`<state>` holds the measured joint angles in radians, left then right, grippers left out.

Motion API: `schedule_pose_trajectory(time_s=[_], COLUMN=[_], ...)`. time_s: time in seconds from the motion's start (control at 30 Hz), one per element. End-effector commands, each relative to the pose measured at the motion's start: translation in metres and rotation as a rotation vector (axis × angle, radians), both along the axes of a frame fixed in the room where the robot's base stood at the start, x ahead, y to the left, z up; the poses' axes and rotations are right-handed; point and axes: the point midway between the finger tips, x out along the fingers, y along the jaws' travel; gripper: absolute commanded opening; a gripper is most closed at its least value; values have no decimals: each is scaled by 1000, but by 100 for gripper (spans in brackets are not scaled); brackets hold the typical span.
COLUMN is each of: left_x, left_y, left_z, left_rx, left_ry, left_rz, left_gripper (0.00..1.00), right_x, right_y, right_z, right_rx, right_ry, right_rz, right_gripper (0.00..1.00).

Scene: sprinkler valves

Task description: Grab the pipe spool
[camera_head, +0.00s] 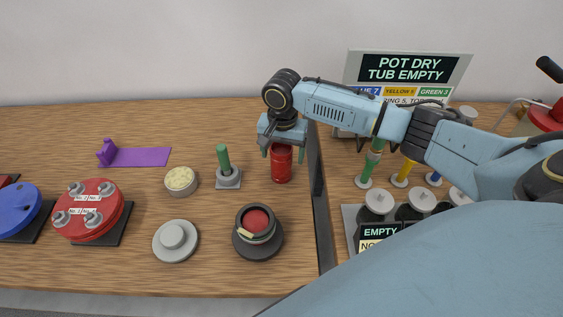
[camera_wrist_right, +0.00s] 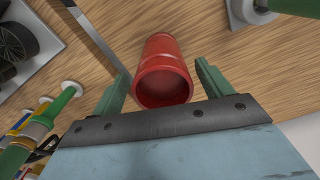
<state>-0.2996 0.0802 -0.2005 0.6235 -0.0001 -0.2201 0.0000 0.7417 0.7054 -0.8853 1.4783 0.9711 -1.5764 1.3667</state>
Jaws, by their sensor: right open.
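The pipe spool appears to be the red, hollow cylinder (camera_head: 281,170) standing on the wooden table, left of a dark upright divider. My right gripper (camera_head: 283,153) is over its top, pointing down, with the jaws open. In the right wrist view the red cylinder (camera_wrist_right: 163,55) lies between the two green fingers of the gripper (camera_wrist_right: 162,80), with a visible gap on each side. Its open end faces the camera. My left gripper is not in view.
A green-handled post (camera_head: 224,168) and a dark pot with a red inside (camera_head: 257,232) stand nearby. A grey disc (camera_head: 175,240), a cream-topped cup (camera_head: 181,181) and a red flanged disc (camera_head: 92,212) are further left.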

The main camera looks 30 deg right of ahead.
Motion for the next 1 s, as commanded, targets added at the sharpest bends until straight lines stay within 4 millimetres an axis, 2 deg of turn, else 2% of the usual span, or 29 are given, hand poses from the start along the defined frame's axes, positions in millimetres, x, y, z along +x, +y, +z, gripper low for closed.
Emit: schedule_pose_trajectory(time_s=[0.1,0.2,0.5,1.0], left_x=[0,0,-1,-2], left_y=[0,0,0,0], left_z=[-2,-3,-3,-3], left_rx=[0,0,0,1], left_ry=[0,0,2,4], left_rz=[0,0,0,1], left_gripper=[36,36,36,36], right_x=[0,0,0,0], right_y=[2,2,3,2], right_z=[-20,-30,-34,-33], right_rx=[-1,-1,-1,-1], right_ry=[2,1,-1,-1], right_rz=[-1,-1,0,0], right_gripper=[78,78,77,11])
